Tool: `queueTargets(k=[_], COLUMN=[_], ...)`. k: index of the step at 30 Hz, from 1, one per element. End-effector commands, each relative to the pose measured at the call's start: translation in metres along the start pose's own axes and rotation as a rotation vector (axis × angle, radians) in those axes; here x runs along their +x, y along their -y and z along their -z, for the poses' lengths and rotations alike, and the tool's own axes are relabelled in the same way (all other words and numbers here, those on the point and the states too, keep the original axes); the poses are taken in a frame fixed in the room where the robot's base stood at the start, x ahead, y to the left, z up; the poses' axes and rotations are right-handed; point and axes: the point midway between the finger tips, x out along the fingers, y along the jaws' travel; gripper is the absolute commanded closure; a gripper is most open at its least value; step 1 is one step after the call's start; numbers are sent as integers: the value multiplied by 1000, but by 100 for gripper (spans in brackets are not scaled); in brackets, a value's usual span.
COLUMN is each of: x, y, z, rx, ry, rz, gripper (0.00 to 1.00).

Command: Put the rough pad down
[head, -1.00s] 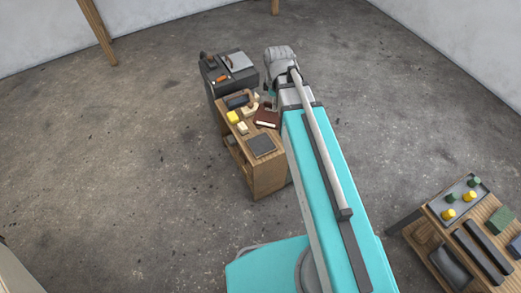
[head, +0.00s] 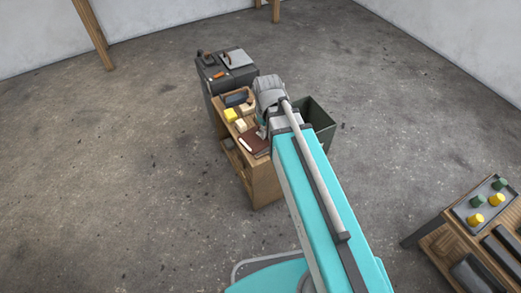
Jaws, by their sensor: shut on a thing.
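My gripper (head: 262,131) is at the far end of my arm, low over the right side of the small wooden bench (head: 268,186). My wrist and arm cover most of it. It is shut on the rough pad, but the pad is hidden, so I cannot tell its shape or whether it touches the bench. A dark red-brown book (head: 255,147) with a pale strip lies on the bench top, beside and just below the gripper in the picture.
Yellow (head: 231,115) and cream (head: 241,125) blocks and a dark case (head: 236,99) crowd the bench. A dark cabinet (head: 213,88) with tools stands behind. A green bin (head: 321,115) stands right of my arm. Another bench (head: 437,232) at right holds coloured pegs. Open floor lies left.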

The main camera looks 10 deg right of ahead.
Motion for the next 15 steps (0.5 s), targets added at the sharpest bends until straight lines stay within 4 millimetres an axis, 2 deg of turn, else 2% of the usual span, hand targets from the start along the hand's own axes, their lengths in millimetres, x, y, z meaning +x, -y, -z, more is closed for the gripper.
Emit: queueTargets(k=[1, 6, 15], x=[16, 36, 48], y=[3, 8, 13], z=[-1, -2, -3], rx=[26, 112, 180], ry=[0, 0, 0], rz=[0, 0, 0], gripper=[100, 100, 100])
